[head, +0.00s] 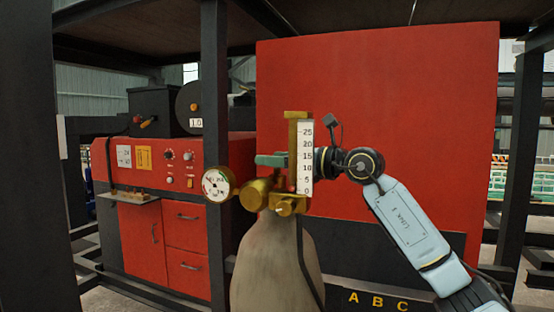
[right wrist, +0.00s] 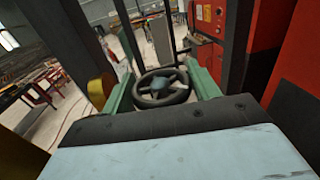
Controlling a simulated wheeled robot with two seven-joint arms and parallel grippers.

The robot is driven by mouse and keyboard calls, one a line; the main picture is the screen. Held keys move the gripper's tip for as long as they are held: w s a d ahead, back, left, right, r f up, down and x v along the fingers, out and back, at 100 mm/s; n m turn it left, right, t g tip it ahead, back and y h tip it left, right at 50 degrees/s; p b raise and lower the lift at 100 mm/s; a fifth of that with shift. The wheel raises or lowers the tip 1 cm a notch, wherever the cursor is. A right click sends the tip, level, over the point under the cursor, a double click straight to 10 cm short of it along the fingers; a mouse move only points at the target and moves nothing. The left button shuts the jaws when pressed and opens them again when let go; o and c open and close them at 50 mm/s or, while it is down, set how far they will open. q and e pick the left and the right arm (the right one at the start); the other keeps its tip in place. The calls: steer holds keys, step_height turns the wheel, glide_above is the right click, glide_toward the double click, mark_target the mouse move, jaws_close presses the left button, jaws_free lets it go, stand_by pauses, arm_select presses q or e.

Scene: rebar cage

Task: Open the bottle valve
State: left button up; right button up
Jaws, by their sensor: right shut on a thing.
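The tan gas bottle (head: 272,262) stands upright in the head view with a brass regulator (head: 258,192) on top. My right gripper (head: 272,160) reaches in from the right, partly hidden behind the white flow scale (head: 305,158); its green finger shows left of the scale. In the right wrist view the black valve handwheel (right wrist: 162,88) sits between the two green fingers of my right gripper (right wrist: 163,84), which is shut on its rim from both sides. The handwheel is not clearly visible in the head view. My left gripper is out of view.
A round pressure gauge (head: 218,184) sticks out left of the regulator. A red machine (head: 183,234) with knobs and drawers stands behind on the left. A large red panel (head: 410,95) is close behind the bottle and my arm. A dark post (head: 214,120) rises left of the bottle.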

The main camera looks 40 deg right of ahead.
steer(key=shift+y, duration=0.3)
steer(key=n+g+y+p, duration=0.1)
steer(key=n+g+y, duration=0.1)
steer(key=y, duration=0.1)
steer(key=shift+r+n, duration=0.15)
steer(key=shift+n, duration=0.25)
steer(key=n+g+y+p, duration=0.1)
steer(key=y, duration=0.1)
steer(key=shift+r+n+g+y, duration=0.1)
steer(key=shift+n+g+y, duration=0.2)
steer(key=n+g+y+p, duration=0.4)
steer(key=g+p, duration=0.1)
steer(key=shift+r, duration=0.1)
steer(key=shift+f+n+g+y+p, duration=0.2)
steer(key=shift+n+g+y+p, duration=0.5)
steer(key=shift+n+g+p, duration=0.9)
steer(key=shift+g+b, duration=0.45)
steer(key=shift+g, duration=0.15)
steer(key=shift+f+n+g, duration=0.15)
steer(key=shift+n+g, duration=0.35)
steer(key=shift+g, duration=0.2)
steer(key=o, duration=1)
steer(key=shift+c, duration=0.2)
